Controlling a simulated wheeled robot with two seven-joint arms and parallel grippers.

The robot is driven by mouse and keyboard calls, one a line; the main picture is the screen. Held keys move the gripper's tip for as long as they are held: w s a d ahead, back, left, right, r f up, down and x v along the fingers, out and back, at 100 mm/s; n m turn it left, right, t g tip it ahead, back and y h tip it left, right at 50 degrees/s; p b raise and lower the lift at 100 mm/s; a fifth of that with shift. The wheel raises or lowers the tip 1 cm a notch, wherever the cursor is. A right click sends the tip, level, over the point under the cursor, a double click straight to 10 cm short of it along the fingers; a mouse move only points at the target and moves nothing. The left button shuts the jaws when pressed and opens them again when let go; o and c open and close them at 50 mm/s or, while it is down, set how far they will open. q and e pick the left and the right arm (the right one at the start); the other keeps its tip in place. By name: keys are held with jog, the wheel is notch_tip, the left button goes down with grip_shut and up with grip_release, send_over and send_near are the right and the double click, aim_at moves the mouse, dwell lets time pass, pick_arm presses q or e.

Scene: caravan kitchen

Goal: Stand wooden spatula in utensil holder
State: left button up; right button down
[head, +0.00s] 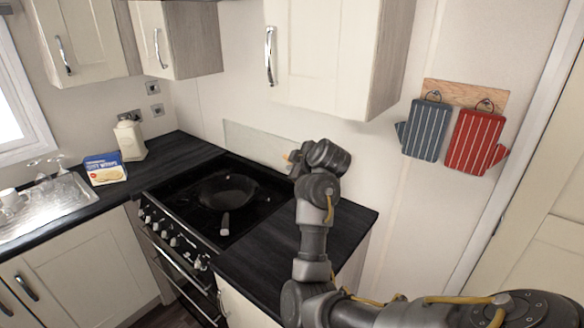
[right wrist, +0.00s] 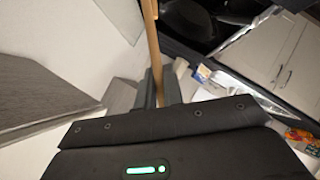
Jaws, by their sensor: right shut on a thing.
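The wooden spatula (right wrist: 152,40) shows as a narrow tan wooden strip between the fingers of my right gripper (right wrist: 160,88) in the right wrist view. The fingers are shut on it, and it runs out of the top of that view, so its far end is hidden. In the head view my right gripper (head: 303,158) is above the back of the black worktop, right of the hob, close to the wall. Only a small light-wood tip shows at its left side there. I cannot make out the utensil holder in either view; my arm covers part of the worktop. My left gripper is not in view.
A dark frying pan (head: 228,190) sits on the black hob (head: 183,195), its handle pointing forward. A wall cabinet (head: 318,50) hangs above my right gripper. Blue and red oven mitts (head: 474,141) hang at right. A blue box (head: 104,169) stands by the sink (head: 48,207).

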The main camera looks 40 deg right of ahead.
jog(key=shift+w+d+f+b, duration=0.25)
jog(key=shift+d+f+b, duration=0.4)
jog(key=shift+f+b, duration=0.25)
jog(key=shift+w+d+f+b, duration=0.3)
jog(key=shift+d+f+b, duration=0.3)
jog(key=shift+f+b, duration=0.3)
jog(key=shift+w+d+f+b, duration=0.25)
jog(key=shift+d+f+b, duration=0.45)
jog(key=shift+b, duration=0.25)
jog(key=shift+w+d+f+b, duration=0.25)
jog(key=shift+d+f+b, duration=0.35)
jog(key=shift+b, duration=0.5)
jog(key=shift+w+d+f+b, duration=0.2)
jog(key=shift+d+f+b, duration=0.2)
jog(key=shift+f+b, duration=0.5)
jog(key=shift+r, duration=0.2)
jog(key=c, duration=1.5)
grip_release()
jog(key=shift+o, duration=0.2)
jog(key=shift+s+r+b, duration=0.25)
jog(key=shift+s+b, duration=0.15)
jog(key=shift+s, duration=0.15)
jog(key=b+v, duration=0.2)
jog(key=v, duration=0.7)
jog(key=shift+s+r, duration=0.2)
jog(key=shift+r, duration=0.1)
